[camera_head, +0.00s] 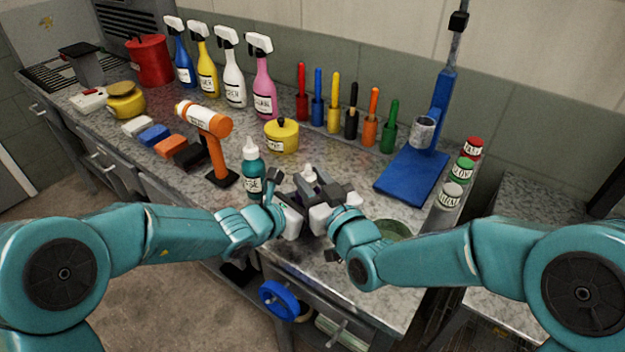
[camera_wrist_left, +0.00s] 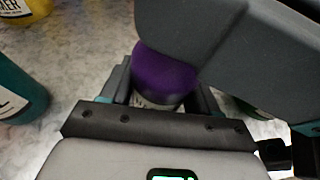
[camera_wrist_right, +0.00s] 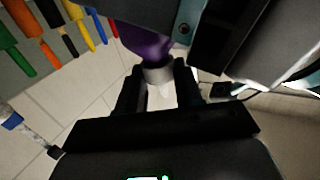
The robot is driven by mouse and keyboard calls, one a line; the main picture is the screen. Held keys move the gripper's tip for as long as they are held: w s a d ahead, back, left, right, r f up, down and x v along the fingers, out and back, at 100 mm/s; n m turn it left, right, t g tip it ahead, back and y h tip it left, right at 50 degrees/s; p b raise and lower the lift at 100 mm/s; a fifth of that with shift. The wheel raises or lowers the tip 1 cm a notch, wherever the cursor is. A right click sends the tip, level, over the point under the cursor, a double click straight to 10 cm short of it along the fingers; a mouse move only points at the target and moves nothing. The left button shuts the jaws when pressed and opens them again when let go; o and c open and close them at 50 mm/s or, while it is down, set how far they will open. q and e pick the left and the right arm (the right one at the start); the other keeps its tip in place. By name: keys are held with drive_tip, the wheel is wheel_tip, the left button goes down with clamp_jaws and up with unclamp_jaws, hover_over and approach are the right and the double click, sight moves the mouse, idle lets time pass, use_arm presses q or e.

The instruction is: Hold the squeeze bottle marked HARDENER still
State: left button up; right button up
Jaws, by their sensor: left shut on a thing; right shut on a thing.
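A purple squeeze bottle is between my two grippers; its purple body shows in the left wrist view (camera_wrist_left: 163,70) with part of a label below, too hidden to read. The right wrist view shows its purple body (camera_wrist_right: 145,42), a pale collar and a white nozzle. In the head view only its white top (camera_head: 309,173) shows among the fingers. My left gripper (camera_head: 294,196) is shut on the bottle's body. My right gripper (camera_head: 327,188) is shut around its white nozzle end. The two grippers are close together above the worktop.
A teal bottle (camera_head: 252,170) with a white nozzle stands just left of my left gripper. A yellow pot (camera_head: 281,137) and an orange tool (camera_head: 215,150) stand behind. A blue stand (camera_head: 412,175) is at right, with several small jars. The grey worktop (camera_head: 345,165) has free room between.

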drive_tip(key=o, duration=1.1)
drive_tip(key=shift+c, duration=0.2)
drive_tip(key=v, duration=0.7)
drive_tip(key=shift+s+d, duration=0.15)
drive_tip(key=shift+s, duration=0.1)
drive_tip(key=shift+w, duration=0.1)
drive_tip(key=shift+c, duration=0.2)
